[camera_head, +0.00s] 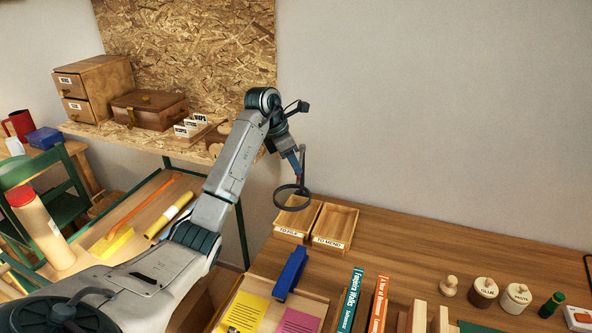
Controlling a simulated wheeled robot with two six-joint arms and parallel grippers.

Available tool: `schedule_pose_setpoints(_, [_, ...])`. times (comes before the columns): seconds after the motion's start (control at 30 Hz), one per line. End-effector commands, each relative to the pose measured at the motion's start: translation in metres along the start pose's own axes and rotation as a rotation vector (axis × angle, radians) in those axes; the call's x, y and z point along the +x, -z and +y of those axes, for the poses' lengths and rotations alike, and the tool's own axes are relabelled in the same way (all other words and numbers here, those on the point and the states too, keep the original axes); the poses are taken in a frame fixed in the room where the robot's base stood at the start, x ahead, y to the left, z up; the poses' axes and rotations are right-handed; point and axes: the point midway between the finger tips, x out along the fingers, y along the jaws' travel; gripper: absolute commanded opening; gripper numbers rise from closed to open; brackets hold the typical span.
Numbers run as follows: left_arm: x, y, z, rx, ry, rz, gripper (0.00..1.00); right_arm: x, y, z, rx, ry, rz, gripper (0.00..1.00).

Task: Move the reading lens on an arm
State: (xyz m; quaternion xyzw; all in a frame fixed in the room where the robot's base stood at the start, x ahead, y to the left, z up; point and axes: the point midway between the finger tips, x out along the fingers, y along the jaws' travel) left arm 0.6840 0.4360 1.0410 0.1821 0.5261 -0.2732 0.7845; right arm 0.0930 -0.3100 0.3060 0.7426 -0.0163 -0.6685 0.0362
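The reading lens (292,208) is a dark round ring on a thin dark stem. It hangs in front of the grey wall, and its ring overlaps the back of the left labelled tray in the picture. My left arm reaches up from the lower left and bends down at the wrist. My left gripper (298,165) points down at the stem and looks shut on it, with the ring just below the fingertips. The fingers are small and partly hidden by the stem. No base or stand under the lens shows. My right gripper is not in view.
Wooden trays labelled "TO FILE" (290,234) and "TO MEND" (335,242) stand on the desk (430,245) under the lens. A blue object (290,274), upright books (350,300) and jars labelled glue (484,291) and paste (516,297) stand nearer. The desk's back right is clear.

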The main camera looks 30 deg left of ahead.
Motion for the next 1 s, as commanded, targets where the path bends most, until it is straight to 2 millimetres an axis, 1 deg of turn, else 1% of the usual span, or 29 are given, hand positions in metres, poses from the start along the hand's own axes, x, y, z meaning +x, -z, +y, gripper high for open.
schedule_pose_setpoints(0.03, [0.005, -0.001, -0.001, 0.000, 0.002, 0.000, 0.39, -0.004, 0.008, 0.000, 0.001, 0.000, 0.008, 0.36])
schedule_pose_setpoints(0.13, [0.015, -0.001, -0.001, -0.001, 0.002, 0.000, 0.39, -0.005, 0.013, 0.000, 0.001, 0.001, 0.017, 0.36])
schedule_pose_setpoints(0.27, [0.021, 0.000, 0.000, -0.001, 0.000, 0.000, 0.39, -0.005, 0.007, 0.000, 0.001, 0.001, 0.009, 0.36])
schedule_pose_setpoints(0.4, [0.022, 0.000, 0.000, 0.000, 0.000, -0.001, 0.39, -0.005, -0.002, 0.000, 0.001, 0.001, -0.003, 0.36])
schedule_pose_setpoints(0.5, [0.022, 0.000, 0.000, 0.000, 0.000, -0.001, 0.39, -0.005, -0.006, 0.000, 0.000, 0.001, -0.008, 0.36])
schedule_pose_setpoints(0.57, [0.021, 0.000, 0.000, 0.000, 0.000, -0.001, 0.29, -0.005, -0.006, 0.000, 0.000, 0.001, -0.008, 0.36])
schedule_pose_setpoints(0.6, [0.021, 0.000, 0.000, 0.000, 0.000, -0.001, 0.21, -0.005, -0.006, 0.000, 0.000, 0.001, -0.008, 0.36])
schedule_pose_setpoints(0.67, [0.021, 0.000, 0.000, 0.000, 0.000, -0.001, 0.09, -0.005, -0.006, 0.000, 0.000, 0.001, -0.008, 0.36])
schedule_pose_setpoints(0.7, [0.021, 0.000, 0.000, 0.000, 0.000, -0.001, 0.01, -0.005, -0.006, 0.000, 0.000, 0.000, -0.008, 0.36])
schedule_pose_setpoints(0.73, [0.021, 0.000, 0.000, 0.000, 0.000, -0.001, 0.00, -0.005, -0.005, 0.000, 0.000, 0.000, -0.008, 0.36])
schedule_pose_setpoints(1.0, [0.021, -0.001, 0.000, -0.010, -0.005, -0.001, 0.00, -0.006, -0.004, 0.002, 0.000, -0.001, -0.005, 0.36])
